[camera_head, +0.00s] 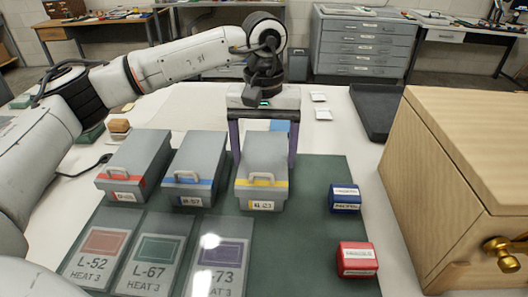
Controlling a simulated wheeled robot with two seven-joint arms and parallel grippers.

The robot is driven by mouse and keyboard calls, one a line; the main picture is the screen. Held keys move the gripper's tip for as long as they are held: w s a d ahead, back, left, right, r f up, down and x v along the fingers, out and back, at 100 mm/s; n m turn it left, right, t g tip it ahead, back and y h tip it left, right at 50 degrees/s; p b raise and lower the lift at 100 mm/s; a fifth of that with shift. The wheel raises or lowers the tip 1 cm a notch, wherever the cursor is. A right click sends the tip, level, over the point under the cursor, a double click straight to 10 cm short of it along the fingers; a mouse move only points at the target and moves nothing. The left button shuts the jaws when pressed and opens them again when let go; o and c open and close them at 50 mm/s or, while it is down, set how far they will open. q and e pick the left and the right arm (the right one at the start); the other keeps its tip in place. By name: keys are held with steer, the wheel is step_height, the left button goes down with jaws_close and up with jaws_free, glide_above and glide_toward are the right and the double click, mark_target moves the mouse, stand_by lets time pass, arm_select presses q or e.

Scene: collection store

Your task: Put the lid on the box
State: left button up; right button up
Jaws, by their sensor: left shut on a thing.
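My left gripper (264,163) reaches down from above with its two purple fingers on either side of a grey box with a yellow band (262,190). It is shut on this box near its back half. I cannot tell whether a separate lid is gripped or whether the box's top is a lid. A grey box with a blue band (192,176) and one with a red band (134,165) stand in a row to its left, closed on top. My right gripper is not in view.
Lettered cards lie on the dark green mat (320,225) in front of the boxes. A blue block (345,197) and a red block (356,258) sit at the right. A large wooden case (430,170) stands further right, with a dark tray (376,108) behind.

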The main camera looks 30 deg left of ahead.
arm_select(q)
steer(key=o, duration=1.1)
step_height(320, 180, up, 10)
steer(key=shift+r, duration=0.15)
